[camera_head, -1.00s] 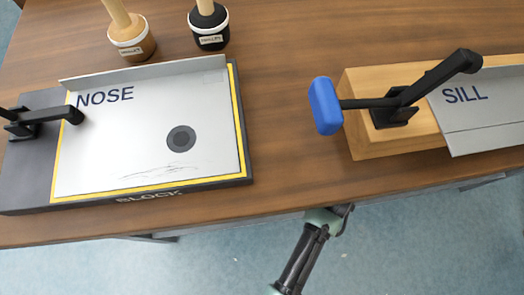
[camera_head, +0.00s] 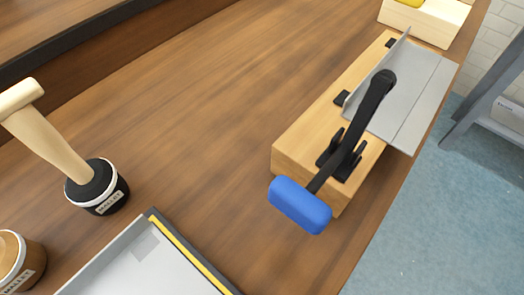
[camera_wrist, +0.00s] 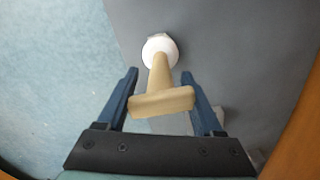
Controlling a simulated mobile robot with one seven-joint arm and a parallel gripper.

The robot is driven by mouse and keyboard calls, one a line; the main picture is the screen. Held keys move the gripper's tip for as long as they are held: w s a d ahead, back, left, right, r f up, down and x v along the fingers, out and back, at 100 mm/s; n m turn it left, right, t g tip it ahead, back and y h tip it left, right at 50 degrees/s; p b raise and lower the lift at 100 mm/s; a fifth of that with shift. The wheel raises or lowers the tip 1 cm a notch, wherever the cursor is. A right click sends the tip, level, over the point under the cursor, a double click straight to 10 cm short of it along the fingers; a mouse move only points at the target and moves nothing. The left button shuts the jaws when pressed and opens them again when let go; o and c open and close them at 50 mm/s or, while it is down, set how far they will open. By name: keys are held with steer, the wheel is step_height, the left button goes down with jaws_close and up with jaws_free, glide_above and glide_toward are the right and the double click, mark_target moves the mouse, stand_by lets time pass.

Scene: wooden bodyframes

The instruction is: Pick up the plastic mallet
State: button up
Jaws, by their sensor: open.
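A cream mallet (camera_head: 52,144) stands head up in a black holder (camera_head: 97,188) labelled "MALLET", at the left of the head view. A tan holder (camera_head: 20,262) with a similar label is cut off at the left edge. I cannot tell which mallet is plastic. My gripper (camera_wrist: 159,73) shows only in the wrist view, open. A cream T-shaped piece (camera_wrist: 163,101) lies between its fingers in the picture, its stem running to a white round part (camera_wrist: 158,46). I see no grip on it, and cannot tell whether it is the mallet.
A wooden block (camera_head: 306,132) carries a metal plate, black clamp parts and a blue-ended black bar (camera_head: 300,204). A plate with a yellow edge (camera_head: 190,252) lies at the bottom. Bare table (camera_head: 215,110) lies between. A grey panel (camera_wrist: 240,60) fills much of the wrist view.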

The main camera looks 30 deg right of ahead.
step_height(320, 180, down, 2)
steer(key=shift+f+b, duration=0.25)
steer(key=shift+b, duration=0.1)
steer(key=shift+r, duration=0.1)
jaws_close()
steer(key=shift+r, duration=0.1)
